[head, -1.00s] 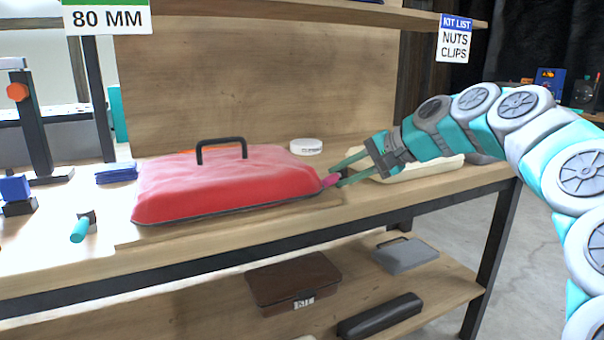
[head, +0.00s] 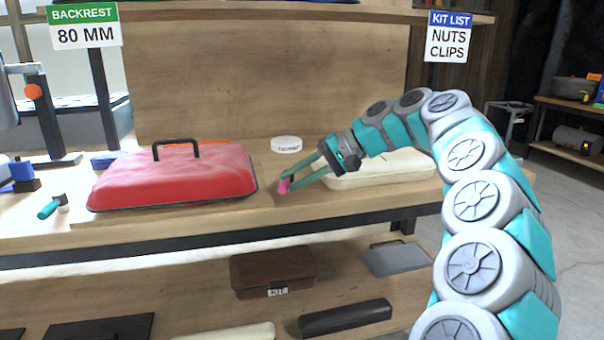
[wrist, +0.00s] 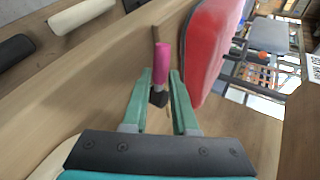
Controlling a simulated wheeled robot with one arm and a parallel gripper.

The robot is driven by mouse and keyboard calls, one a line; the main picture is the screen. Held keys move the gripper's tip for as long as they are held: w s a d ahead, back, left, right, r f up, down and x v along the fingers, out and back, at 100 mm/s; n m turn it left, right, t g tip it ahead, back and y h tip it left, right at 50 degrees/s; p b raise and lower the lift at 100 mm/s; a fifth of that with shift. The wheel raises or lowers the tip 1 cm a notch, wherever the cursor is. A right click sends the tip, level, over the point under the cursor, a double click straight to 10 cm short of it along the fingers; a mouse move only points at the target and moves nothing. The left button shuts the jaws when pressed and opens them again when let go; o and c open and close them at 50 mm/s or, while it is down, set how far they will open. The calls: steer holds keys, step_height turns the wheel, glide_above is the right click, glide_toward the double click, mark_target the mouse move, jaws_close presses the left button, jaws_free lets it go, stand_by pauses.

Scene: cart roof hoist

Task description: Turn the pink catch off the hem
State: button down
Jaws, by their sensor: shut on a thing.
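The red cover (head: 175,178) with a black handle lies on the bench, its dark hem along the lower edge. My gripper (head: 285,183) is just right of the cover's right corner, with a gap of bare wood between. It is shut on the pink catch (head: 284,187), which shows at the fingertips. In the wrist view the pink catch (wrist: 162,55) stands out beyond the green fingers, with a dark block at its near end between them. The red cover (wrist: 210,45) is beside it on the right, apart from it. The fingers partly hide the catch's held end.
A cream tray-like thing (head: 380,168) lies behind and right of my gripper. A white round tin (head: 286,144) stands behind it. The lower shelf holds a brown kit box (head: 272,271) and a black roll (head: 345,317).

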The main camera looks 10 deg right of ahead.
stand_by(0.5)
steer(key=c, duration=1)
jaws_free()
steer(key=shift+v, duration=3.9)
steer(key=shift+w+d, duration=0.1)
